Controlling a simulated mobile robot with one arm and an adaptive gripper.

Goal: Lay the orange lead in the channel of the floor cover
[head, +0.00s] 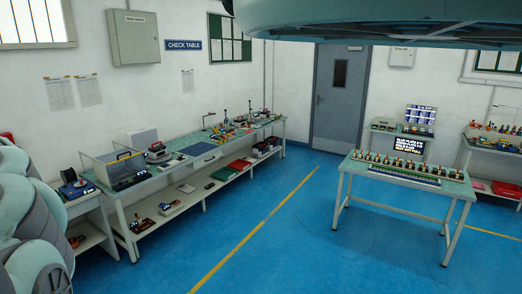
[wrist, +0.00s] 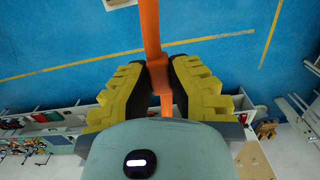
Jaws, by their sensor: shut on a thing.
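The orange lead (wrist: 150,28) runs down from the top edge of the wrist view as a flat strip. It passes between the two yellow and black fingers of my gripper (wrist: 158,68), which are shut on it. A thicker orange part sits between the fingertips, and a thin orange tail shows below it. The lead is held above the blue floor, and its far end is out of the picture. I cannot make out the floor cover or its channel in either view. My gripper and the lead are not in the head view.
In the head view, a long green-topped bench (head: 185,167) with gear and a lower shelf stands along the left wall. A table with a row of small devices (head: 410,185) stands at right. A grey door (head: 337,98) is at the back. The blue floor (head: 310,225) with a yellow line (head: 252,232) is clear between them.

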